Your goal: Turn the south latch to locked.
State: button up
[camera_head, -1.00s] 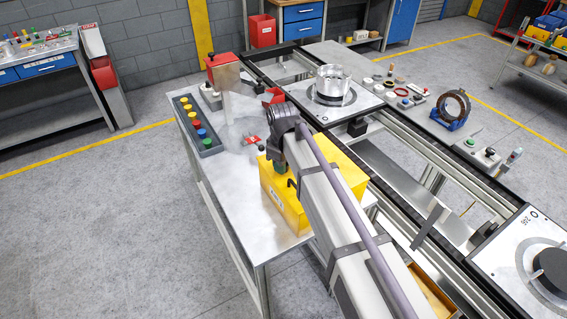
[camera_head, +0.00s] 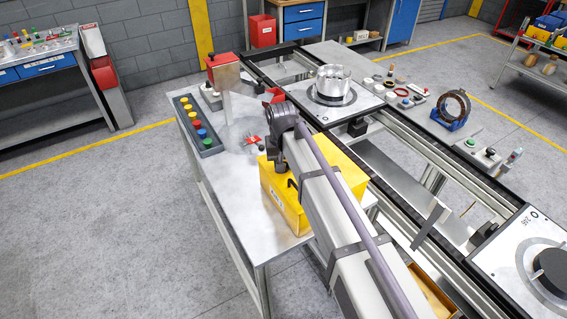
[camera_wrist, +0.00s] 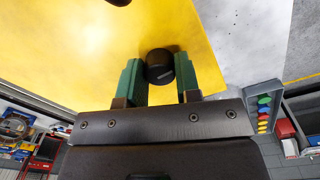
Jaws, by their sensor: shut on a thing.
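A yellow box (camera_head: 288,207) stands on the steel table below my arm in the head view. In the wrist view its yellow face (camera_wrist: 80,45) fills the upper left. A round black knob (camera_wrist: 160,66) stands out from that face. The green fingers of my gripper (camera_wrist: 159,74) sit on both sides of the knob and are shut on it. Another dark part shows at the top edge of the wrist view, cut off. In the head view my arm hides the fingers and much of the box. The pictures do not show which latch this knob is or any locked mark.
A strip of coloured buttons (camera_head: 198,125) lies on the steel table (camera_head: 232,195). A red-topped post (camera_head: 223,72) stands at its far end. The conveyor rail runs along the right, with a metal part (camera_head: 333,84) on a pallet. The table's left front is clear.

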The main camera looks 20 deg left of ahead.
jog(key=shift+m, duration=0.5)
jog(key=o, duration=0.9)
jog(key=shift+o, duration=0.2)
jog(key=shift+r, duration=0.1)
notch_tip(320, 180, up, 10)
jog(key=p, duration=1)
jog(key=shift+a+r+p, duration=0.15)
jog(key=shift+r+p, duration=0.1)
jog(key=shift+p, duration=0.15)
